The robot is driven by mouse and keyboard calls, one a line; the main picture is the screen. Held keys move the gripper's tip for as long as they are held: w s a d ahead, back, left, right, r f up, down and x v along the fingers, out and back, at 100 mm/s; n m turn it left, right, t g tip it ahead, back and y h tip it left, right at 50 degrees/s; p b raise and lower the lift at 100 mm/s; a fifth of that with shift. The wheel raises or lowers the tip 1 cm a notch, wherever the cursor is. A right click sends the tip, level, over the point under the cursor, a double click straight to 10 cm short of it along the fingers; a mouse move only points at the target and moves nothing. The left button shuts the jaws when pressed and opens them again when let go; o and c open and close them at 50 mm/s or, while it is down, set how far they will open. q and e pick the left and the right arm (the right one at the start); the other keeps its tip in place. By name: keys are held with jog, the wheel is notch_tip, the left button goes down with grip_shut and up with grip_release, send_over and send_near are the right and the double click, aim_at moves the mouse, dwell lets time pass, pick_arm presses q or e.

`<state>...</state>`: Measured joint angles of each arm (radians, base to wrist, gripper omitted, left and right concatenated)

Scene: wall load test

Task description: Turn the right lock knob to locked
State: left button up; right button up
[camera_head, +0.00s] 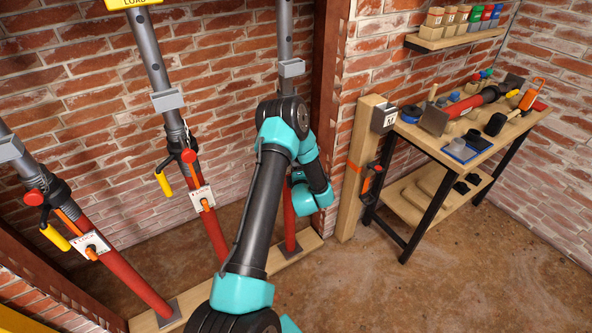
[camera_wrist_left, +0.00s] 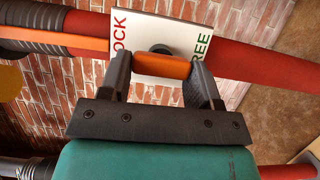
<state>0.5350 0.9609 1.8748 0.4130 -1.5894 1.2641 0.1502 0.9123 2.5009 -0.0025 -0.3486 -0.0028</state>
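The right lock knob (camera_wrist_left: 170,66) is an orange bar on a white plate (camera_wrist_left: 148,30) with red and green lettering, partly covered, reading "OCK" and "REE". The plate is on the right red prop (camera_head: 290,222). My left gripper (camera_wrist_left: 161,72) has one dark finger at each end of the orange bar, and both appear to touch it. The bar lies roughly along the prop in the left wrist view. In the head view my left arm hides this plate and knob. My right gripper is in neither view.
Two more red props stand to the left, with white plates (camera_head: 201,198) and yellow handles (camera_head: 164,184). A wooden post (camera_head: 355,185) and a loaded workbench (camera_head: 425,150) stand to the right. The floor at front right is clear.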

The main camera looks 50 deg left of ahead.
pick_arm(q)
jog(key=o, duration=0.4)
jog(key=v, duration=1.7)
jog(key=shift+d+f, duration=0.1)
jog(key=shift+d, duration=0.1)
